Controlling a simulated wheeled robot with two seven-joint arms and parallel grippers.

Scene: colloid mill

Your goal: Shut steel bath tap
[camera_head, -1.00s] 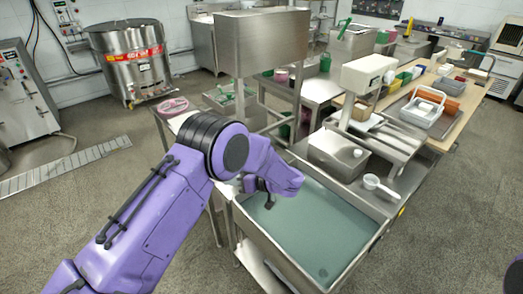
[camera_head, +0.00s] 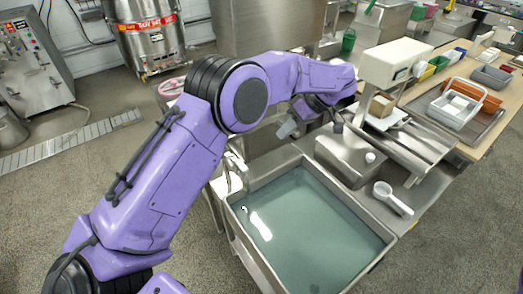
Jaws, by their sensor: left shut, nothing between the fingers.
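The steel bath (camera_head: 377,262) is a rectangular tank of blue-green liquid at lower centre. A thin curved steel tap (camera_head: 238,172) stands at its left rim, close to my purple left arm. I cannot make out its handle or whether it is open. A bright patch lies on the liquid below the tap. My left gripper (camera_head: 288,129) is shut and empty, above the bath's back edge, to the right of the tap and apart from it. My forearm and wrist hide part of the bench behind. My right gripper is not in view.
A white-headed machine (camera_head: 394,63) stands behind. A wooden table with trays (camera_head: 455,107) is at right. Grey floor at left is mostly open.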

